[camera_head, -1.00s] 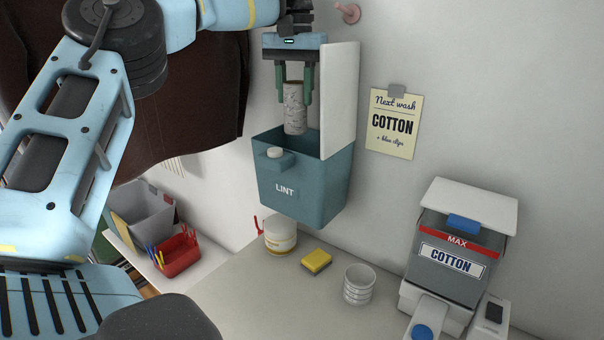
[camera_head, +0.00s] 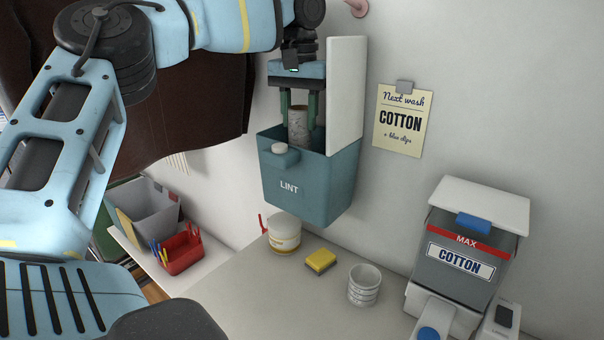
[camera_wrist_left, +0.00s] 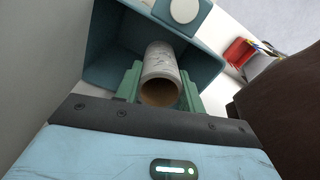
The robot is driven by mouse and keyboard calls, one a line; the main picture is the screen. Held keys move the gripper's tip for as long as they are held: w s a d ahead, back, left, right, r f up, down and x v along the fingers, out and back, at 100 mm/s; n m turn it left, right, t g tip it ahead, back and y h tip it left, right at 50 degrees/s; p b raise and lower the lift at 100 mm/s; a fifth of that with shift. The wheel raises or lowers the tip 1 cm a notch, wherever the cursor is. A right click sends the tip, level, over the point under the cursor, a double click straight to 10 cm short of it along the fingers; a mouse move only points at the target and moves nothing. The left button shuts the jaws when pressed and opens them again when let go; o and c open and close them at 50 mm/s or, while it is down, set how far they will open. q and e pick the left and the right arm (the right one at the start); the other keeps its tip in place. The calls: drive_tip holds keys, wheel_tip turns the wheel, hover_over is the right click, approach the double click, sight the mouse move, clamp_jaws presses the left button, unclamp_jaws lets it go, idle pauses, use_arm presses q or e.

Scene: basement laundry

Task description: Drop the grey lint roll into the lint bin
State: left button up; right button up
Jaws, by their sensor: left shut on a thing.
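The grey lint roll (camera_head: 299,124) is a speckled tube, held upright between the fingers of my left gripper (camera_head: 299,108). Its lower end is inside the mouth of the lint bin (camera_head: 325,187), hidden behind the front wall. The bin is a teal wall box marked LINT, with its pale lid (camera_head: 346,90) standing open on the right. In the left wrist view the roll (camera_wrist_left: 160,70) shows its hollow brown end, between the green fingers (camera_wrist_left: 160,88), with the bin (camera_wrist_left: 205,62) open beyond it. My right gripper is not in view.
A white tub (camera_head: 284,236), a yellow sponge (camera_head: 321,261) and a ribbed white cup (camera_head: 363,286) stand on the counter below. A COTTON container (camera_head: 462,262) is at the right. A red peg basket (camera_head: 180,251) and dark cloth (camera_head: 200,105) are at the left.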

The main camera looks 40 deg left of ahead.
use_arm(q)
drive_tip(key=o, duration=1.3)
drive_tip(key=shift+c, duration=0.2)
wheel_tip(320, 180, up, 8)
drive_tip(key=shift+f, duration=0.15)
